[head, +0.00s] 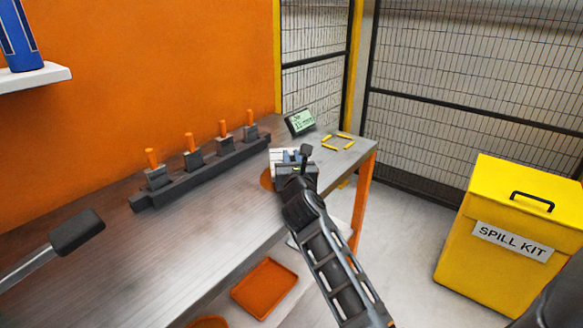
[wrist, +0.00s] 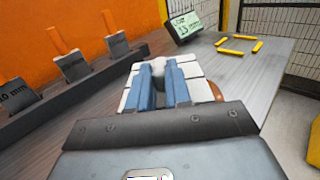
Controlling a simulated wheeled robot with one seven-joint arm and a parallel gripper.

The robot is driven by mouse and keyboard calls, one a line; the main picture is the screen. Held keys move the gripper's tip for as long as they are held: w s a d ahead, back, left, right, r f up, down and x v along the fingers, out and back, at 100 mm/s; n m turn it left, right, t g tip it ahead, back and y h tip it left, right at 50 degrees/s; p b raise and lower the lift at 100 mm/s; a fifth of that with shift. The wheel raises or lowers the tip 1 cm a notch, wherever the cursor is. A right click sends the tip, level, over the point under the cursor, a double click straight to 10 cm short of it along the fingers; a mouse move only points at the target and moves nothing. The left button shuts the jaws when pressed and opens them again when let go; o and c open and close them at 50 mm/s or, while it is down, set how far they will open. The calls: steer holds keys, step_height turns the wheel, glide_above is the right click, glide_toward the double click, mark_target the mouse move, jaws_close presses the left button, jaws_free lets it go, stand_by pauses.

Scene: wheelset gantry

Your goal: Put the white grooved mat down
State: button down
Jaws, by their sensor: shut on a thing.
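The white grooved mat (wrist: 192,72) is a pale block with dark grooves, in the middle of the wrist view. In the head view the mat (head: 281,155) shows only in part behind my gripper (head: 298,160). My gripper's two blue fingers (wrist: 160,84) are shut on the mat over the bench's right part. I cannot tell how far the mat is above the bench top. Four-sided yellow marks (head: 337,142) outline a bare patch on the bench, to the right of and beyond the mat; they also show in the wrist view (wrist: 240,44).
A small display (head: 300,121) stands at the bench's back, left of the yellow marks. A dark rack (head: 205,172) with several orange-handled pieces runs along the wall. An orange round thing (head: 266,180) is partly hidden beside the mat. A yellow spill kit bin (head: 510,235) stands right.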

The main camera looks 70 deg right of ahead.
steer(key=shift+f, duration=0.6)
steer(key=shift+f, duration=0.4)
steer(key=shift+f+b, duration=0.2)
steer(key=shift+b, duration=0.15)
steer(key=c, duration=1.1)
jaws_free()
steer(key=shift+o, duration=0.2)
steer(key=shift+r, duration=0.15)
steer(key=v, duration=0.8)
steer(key=r+v, duration=0.1)
steer(key=v, duration=0.3)
steer(key=shift+b, duration=0.4)
